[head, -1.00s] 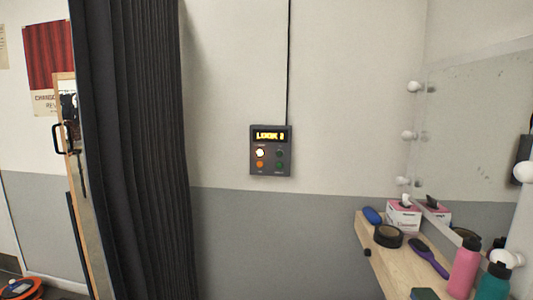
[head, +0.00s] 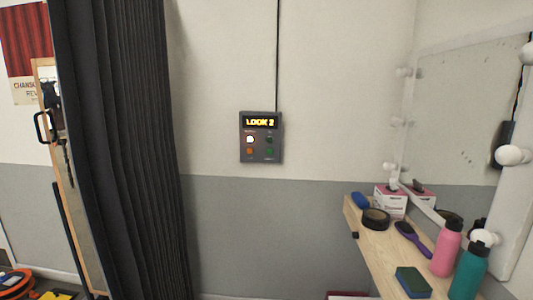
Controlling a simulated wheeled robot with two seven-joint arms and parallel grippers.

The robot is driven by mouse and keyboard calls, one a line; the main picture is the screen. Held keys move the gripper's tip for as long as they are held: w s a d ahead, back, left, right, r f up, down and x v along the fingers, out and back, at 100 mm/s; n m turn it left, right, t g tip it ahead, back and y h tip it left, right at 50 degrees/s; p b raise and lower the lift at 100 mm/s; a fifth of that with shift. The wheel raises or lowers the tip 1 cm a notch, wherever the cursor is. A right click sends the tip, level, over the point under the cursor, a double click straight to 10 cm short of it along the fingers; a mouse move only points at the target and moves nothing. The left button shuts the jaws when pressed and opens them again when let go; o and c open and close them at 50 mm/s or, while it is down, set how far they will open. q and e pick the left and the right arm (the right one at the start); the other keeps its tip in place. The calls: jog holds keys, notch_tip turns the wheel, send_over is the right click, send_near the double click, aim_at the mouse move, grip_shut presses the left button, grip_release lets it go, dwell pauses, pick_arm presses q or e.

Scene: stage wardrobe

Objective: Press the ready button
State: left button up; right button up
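A dark grey control box (head: 261,137) hangs on the wall near the middle of the head view, with a cable running up from it. Its display (head: 260,122) shows yellow text that looks like "LOOK 2". Below the display are a lit white button (head: 250,139), an orange button (head: 250,152) and two dark green buttons, upper (head: 269,140) and lower (head: 269,153). The small labels are too blurred to read, so I cannot tell which button is the ready one. Neither of my grippers is in view.
A black curtain (head: 122,150) hangs on the left. A wooden shelf (head: 376,258) on the right holds a pink bottle (head: 446,250), a teal bottle (head: 468,272), a purple brush (head: 412,238), a tissue box (head: 390,203) and a sponge (head: 413,282). The wall below the control box is clear.

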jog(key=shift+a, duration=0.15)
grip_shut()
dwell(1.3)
